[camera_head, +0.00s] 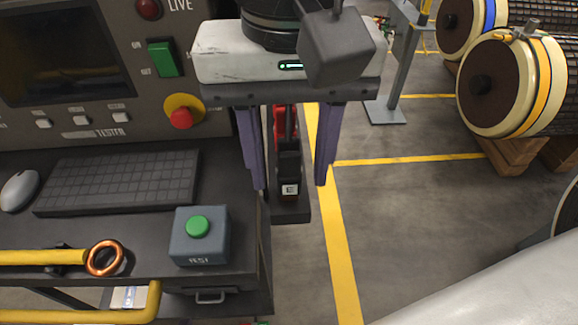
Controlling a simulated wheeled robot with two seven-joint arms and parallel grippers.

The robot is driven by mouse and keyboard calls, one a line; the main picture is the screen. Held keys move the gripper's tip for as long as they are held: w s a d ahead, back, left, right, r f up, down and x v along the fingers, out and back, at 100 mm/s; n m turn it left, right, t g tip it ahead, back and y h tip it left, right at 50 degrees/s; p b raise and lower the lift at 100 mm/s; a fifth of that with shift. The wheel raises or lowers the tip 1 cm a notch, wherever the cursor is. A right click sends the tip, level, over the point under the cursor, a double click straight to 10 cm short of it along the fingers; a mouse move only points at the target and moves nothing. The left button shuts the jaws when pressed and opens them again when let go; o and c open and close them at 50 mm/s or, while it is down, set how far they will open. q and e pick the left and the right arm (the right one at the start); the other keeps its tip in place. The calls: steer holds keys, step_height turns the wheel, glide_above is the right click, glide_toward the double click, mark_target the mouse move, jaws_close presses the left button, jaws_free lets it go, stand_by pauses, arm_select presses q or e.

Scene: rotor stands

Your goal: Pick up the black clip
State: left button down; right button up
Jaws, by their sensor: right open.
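The black clip (289,158) stands upright in a narrow dark holder (292,213) at the right side of the bench. A white label with the letter E shows at its lower front. A red piece (279,124), likely another clip, shows just behind it, partly hidden. My right gripper (291,184) points down from above with its two purple fingers wide apart. In the picture the fingers lie on either side of the black clip, with a gap on each side. I cannot tell how far they are from it in depth. My left gripper is not in view.
The tester panel (95,110), keyboard (118,181), mouse (19,190) and a box with a green button (199,237) are left of the gripper. Rotors (500,84) stand at upper right.

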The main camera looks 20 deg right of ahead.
steer(key=shift+f, duration=0.35)
jaws_close()
